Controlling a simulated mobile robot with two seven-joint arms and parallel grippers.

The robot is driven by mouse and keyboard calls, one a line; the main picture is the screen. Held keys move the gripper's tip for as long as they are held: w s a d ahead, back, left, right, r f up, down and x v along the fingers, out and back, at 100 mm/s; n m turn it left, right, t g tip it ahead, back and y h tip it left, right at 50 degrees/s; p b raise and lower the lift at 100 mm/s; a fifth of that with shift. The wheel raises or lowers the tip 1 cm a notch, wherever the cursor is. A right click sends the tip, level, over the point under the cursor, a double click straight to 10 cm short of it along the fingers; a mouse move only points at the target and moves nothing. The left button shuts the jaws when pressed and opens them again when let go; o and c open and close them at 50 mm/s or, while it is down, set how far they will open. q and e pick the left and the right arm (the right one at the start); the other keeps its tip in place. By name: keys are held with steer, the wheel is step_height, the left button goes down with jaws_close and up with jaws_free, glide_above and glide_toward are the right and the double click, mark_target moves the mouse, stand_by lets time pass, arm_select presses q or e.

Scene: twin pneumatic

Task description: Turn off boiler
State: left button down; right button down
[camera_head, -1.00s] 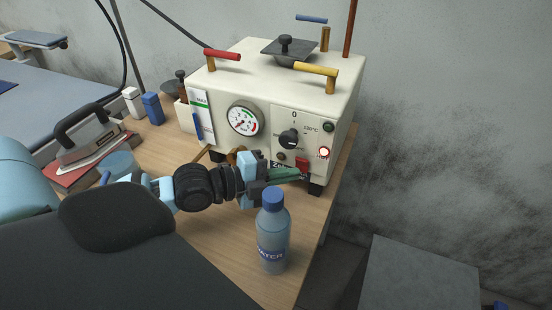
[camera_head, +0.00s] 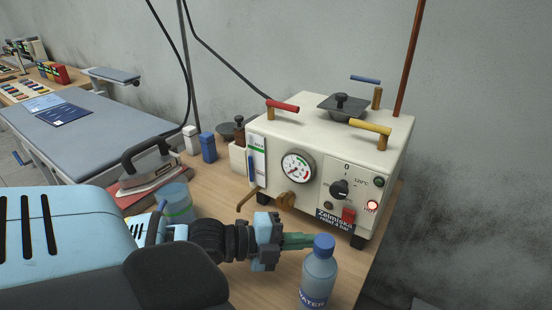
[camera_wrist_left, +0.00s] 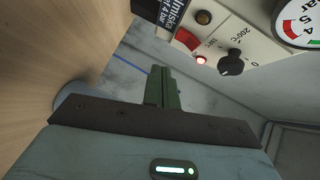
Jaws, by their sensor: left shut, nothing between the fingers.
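The boiler (camera_head: 325,130) is a cream metal box on the wooden table. Its front carries a round gauge (camera_head: 298,167), a black knob (camera_head: 339,189), a red switch (camera_head: 348,215) and a glowing red lamp (camera_head: 372,205). In the wrist view the knob (camera_wrist_left: 231,63), switch (camera_wrist_left: 187,39) and lit lamp (camera_wrist_left: 201,60) show at the top. My left gripper (camera_head: 302,241) is shut and empty, in front of and below the panel, left of the switch and apart from it. Its green fingers also show in the wrist view (camera_wrist_left: 161,88). My right gripper is out of view.
A water bottle (camera_head: 318,275) stands close by my left fingertips, partly overlapping them in view. An iron (camera_head: 151,170) and a blue cup (camera_head: 175,203) are at left. Coloured handles top the boiler, including a yellow one (camera_head: 370,127). An ironing board (camera_head: 85,130) is at far left.

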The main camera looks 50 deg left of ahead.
arm_select(q)
steer(key=shift+f+p+v, duration=0.15)
steer(key=shift+v, duration=0.75)
steer(key=shift+f+p+v, duration=0.1)
steer(key=shift+f+v, duration=0.05)
steer(key=shift+v, duration=0.7)
steer(key=shift+f+p+v, duration=0.15)
steer(key=shift+f+v, duration=0.05)
steer(key=shift+v, duration=0.7)
steer(key=shift+s, duration=0.15)
